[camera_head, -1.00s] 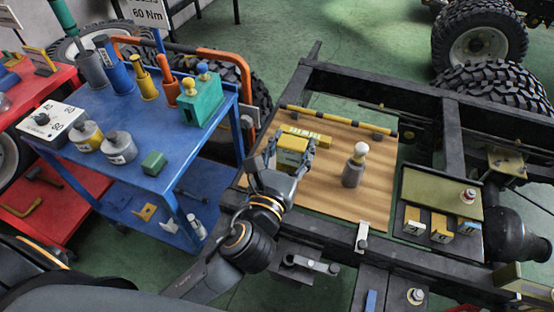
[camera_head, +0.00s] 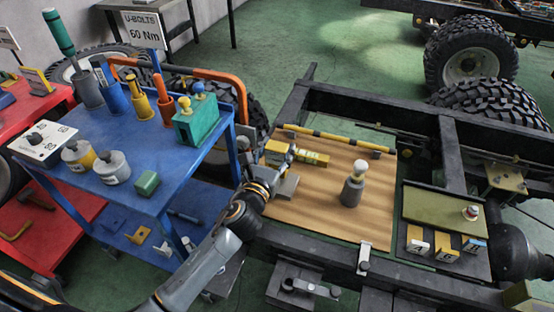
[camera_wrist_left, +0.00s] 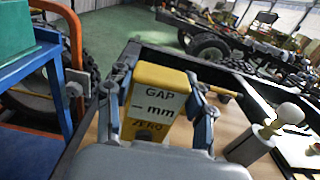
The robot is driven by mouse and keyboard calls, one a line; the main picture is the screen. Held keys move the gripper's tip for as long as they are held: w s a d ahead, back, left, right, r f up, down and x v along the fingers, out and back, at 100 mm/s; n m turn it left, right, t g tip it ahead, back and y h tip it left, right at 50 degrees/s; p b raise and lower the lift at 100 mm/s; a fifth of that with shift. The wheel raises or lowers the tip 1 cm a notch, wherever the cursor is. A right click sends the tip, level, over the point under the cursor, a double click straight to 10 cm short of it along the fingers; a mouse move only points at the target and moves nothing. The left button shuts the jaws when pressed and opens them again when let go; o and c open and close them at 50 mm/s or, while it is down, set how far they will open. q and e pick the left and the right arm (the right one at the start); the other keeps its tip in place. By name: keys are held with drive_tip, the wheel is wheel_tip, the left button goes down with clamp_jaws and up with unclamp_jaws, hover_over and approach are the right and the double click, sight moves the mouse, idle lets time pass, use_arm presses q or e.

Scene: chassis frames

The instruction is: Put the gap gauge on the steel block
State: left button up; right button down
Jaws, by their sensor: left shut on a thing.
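The gap gauge, a yellow block, is held in my left gripper (camera_head: 287,160) above the left part of the wooden board. Its yellow body (camera_head: 276,151) is partly hidden by the gripper in the head view. In the left wrist view the gap gauge (camera_wrist_left: 158,78) stands between the two fingers (camera_wrist_left: 155,110), its white "GAP – mm" label facing the camera and "ZERO" below. My right gripper is out of view.
A grey cylinder with a white knob (camera_head: 352,190) stands on the wooden board (camera_head: 320,220). A black-and-yellow rod (camera_head: 332,139) runs along its back edge. The blue cart (camera_head: 130,195) stands at left.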

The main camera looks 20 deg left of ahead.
sight(275, 163)
use_arm(q)
wheel_tip(275, 163, down, 3)
drive_tip(key=shift+r+b, duration=0.1)
drive_tip(key=shift+b, duration=0.25)
drive_tip(key=shift+f, duration=0.25)
drive_tip(key=o, duration=1.4)
